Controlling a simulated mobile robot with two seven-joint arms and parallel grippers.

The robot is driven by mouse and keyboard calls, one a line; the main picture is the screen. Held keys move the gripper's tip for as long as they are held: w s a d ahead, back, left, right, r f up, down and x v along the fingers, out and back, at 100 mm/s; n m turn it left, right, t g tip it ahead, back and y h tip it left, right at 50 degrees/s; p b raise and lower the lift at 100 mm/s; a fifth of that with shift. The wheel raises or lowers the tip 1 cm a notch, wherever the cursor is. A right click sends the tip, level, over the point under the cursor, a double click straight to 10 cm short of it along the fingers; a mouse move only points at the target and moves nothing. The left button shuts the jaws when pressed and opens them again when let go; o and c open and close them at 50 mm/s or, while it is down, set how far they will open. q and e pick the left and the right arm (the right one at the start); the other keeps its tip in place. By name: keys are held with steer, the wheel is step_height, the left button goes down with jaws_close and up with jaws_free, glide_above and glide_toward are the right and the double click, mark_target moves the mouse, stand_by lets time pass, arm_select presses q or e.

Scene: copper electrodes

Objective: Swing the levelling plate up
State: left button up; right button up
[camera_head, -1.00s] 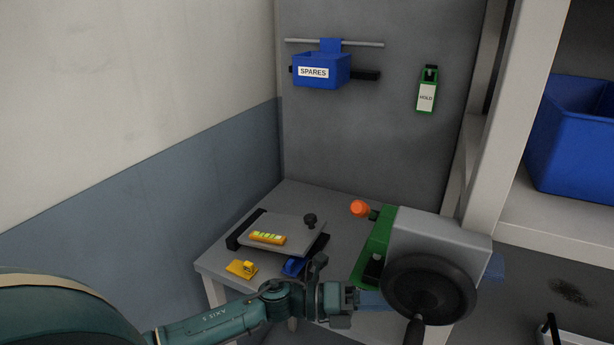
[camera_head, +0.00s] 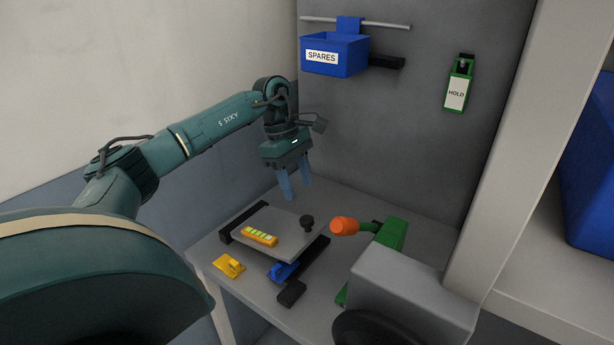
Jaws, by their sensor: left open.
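The levelling plate (camera_head: 283,226) is a flat grey plate lying low on its dark frame on the bench. It has a black knob (camera_head: 307,222) near its right corner. A yellow-orange spirit level (camera_head: 260,236) with green vials lies on it. My left gripper (camera_head: 295,195) hangs above the plate's back edge, fingers pointing down. It is open and empty, and appears apart from the plate. My right gripper is not in view.
A yellow block (camera_head: 229,265) and a blue part (camera_head: 283,271) lie at the bench front. A green device with an orange knob (camera_head: 344,226) and a grey housing (camera_head: 415,293) stand right. A blue SPARES bin (camera_head: 335,58) and a HOLD tag (camera_head: 457,92) hang on the wall.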

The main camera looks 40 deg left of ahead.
mark_target(307, 219)
arm_select(q)
steer(key=b+x, duration=0.4)
steer(key=x, duration=0.3)
steer(key=shift+s+f+b, duration=0.15)
steer(key=shift+b, duration=0.25)
steer(key=shift+d+f, duration=0.15)
steer(key=shift+f, duration=0.1)
steer(key=shift+r, duration=0.1)
steer(key=shift+d+f, duration=0.1)
steer(key=shift+f, duration=0.15)
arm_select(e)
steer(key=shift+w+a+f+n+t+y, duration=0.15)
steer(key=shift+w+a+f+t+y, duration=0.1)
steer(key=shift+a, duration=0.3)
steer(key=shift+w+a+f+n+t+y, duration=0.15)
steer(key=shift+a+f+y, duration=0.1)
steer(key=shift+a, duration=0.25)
arm_select(q)
steer(key=c, duration=0.8)
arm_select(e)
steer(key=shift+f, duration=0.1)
